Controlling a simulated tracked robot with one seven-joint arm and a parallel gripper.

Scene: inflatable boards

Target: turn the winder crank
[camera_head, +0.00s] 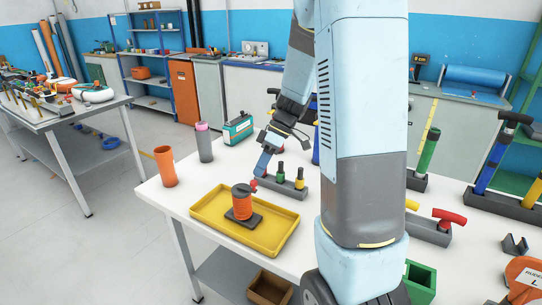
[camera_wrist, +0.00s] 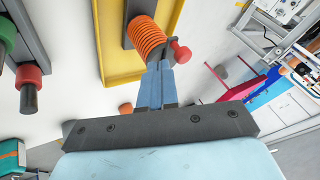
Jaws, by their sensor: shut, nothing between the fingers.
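The winder (camera_head: 241,206) is an orange coil on a dark base, standing in the yellow tray (camera_head: 207,220) on the white table. Its crank has a red knob (camera_head: 253,185) at the top; the knob also shows in the wrist view (camera_wrist: 181,52), just right of the orange coil (camera_wrist: 147,36). My gripper (camera_head: 262,170) has blue fingers pointing down, just above and right of the knob. In the wrist view my gripper (camera_wrist: 159,68) is shut and empty, its tips beside the crank end of the coil. I cannot tell whether they touch the crank.
An orange cup (camera_head: 165,166), a grey cylinder with pink top (camera_head: 204,142) and a teal box (camera_head: 238,129) stand behind the tray. Bare table lies left of the tray.

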